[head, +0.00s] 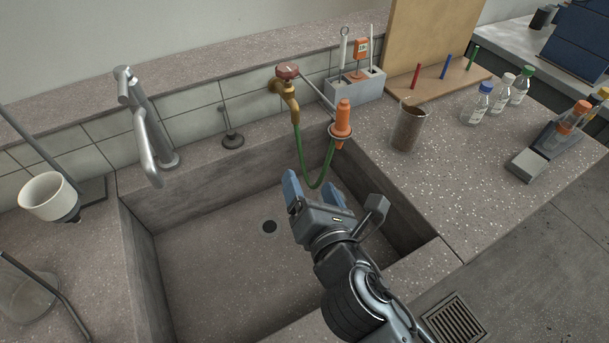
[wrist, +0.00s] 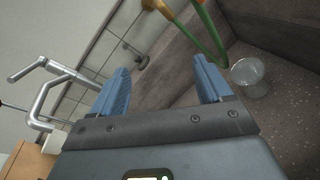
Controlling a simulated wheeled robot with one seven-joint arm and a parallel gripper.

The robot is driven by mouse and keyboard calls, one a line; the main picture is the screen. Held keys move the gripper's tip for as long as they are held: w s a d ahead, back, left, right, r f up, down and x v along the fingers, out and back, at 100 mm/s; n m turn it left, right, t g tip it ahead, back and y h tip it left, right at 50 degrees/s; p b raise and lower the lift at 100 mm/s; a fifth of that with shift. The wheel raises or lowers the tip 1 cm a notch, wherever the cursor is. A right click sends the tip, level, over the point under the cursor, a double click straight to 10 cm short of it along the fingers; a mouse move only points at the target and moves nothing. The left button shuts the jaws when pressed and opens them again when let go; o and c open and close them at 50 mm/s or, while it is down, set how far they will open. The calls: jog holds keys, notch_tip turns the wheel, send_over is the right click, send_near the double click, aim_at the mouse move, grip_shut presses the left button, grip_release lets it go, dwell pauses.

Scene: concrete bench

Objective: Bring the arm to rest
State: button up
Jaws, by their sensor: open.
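In the wrist view, the open fingers of my gripper (wrist: 162,78) frame the sink wall and tiles. My arm reaches in from the bottom right of the head view.
A brass tap (head: 289,100) carries a green hose (head: 316,183) with an orange piece (head: 342,118) near my gripper. A steel faucet (head: 148,125) stands left. A clear beaker (head: 408,127) and several bottles (head: 500,95) stand on the right counter; a white cup (head: 48,195) is far left.

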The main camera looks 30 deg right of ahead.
jog(key=s+f+m+y, duration=0.1)
jog(key=s+m, duration=0.2)
jog(key=s, duration=0.2)
jog(key=s+f+m+y, duration=0.1)
jog(key=s+m, duration=0.3)
jog(key=s, duration=0.1)
jog(key=s+f+m+g+y, duration=0.1)
jog(key=s+m, duration=0.2)
jog(key=s, duration=0.3)
jog(key=shift+f+m, duration=0.15)
jog(key=shift+m, duration=0.15)
jog(key=s+d+r+m, duration=0.1)
jog(key=s+r+m, duration=0.3)
jog(key=s+m, duration=0.3)
jog(key=s+d+r+m, duration=0.2)
jog(key=s+r+m, duration=0.2)
jog(key=s+m, duration=0.4)
jog(key=shift+d+r+m+y, duration=0.3)
jog(key=shift+m, duration=0.1)
